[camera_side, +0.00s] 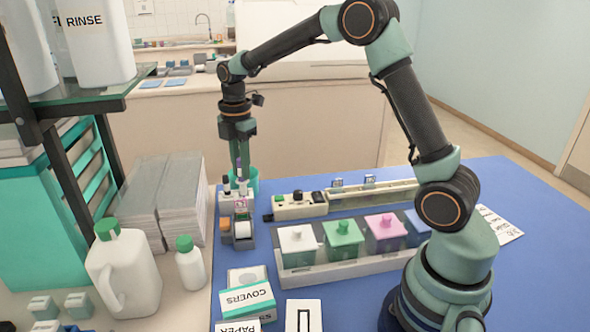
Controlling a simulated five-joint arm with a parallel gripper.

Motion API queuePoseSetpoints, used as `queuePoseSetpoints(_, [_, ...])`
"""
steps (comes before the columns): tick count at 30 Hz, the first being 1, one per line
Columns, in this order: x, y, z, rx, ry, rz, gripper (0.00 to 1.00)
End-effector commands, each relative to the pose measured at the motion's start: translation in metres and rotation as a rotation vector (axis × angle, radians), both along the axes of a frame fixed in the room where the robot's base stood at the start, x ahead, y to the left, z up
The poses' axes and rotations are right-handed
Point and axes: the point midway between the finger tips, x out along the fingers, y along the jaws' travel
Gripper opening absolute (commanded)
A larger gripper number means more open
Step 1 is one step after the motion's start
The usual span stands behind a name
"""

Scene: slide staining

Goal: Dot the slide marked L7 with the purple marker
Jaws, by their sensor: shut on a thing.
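My gripper (240,174) points down at the back left of the blue mat. It is shut on the slim purple marker (239,168), which shows only partly between the fingers. A teal cup (253,182) stands just behind the fingertips. Dark and white caps or bottles in a small holder stand just in front; whether the marker touches the holder is unclear. Two small labelled slides, one on the left (337,184) and one on the right (370,180), stand at a long cream rack (390,192). Their marks are too small to read, so I cannot tell which is L7.
A tray (350,265) holds lidded staining jars, with white (297,240), green (343,235) and pink (385,230) lids. A COVERS box (246,299) lies in front. Bottles (124,268) and a shelf (90,98) stand left.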

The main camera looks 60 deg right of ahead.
Motion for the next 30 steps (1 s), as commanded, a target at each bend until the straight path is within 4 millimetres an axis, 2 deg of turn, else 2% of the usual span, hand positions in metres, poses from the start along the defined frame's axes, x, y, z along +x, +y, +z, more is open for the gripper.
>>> queuePoseSetpoints(30, [-0.0002,0.0000,-0.0076,0.000,0.001,0.000,0.00])
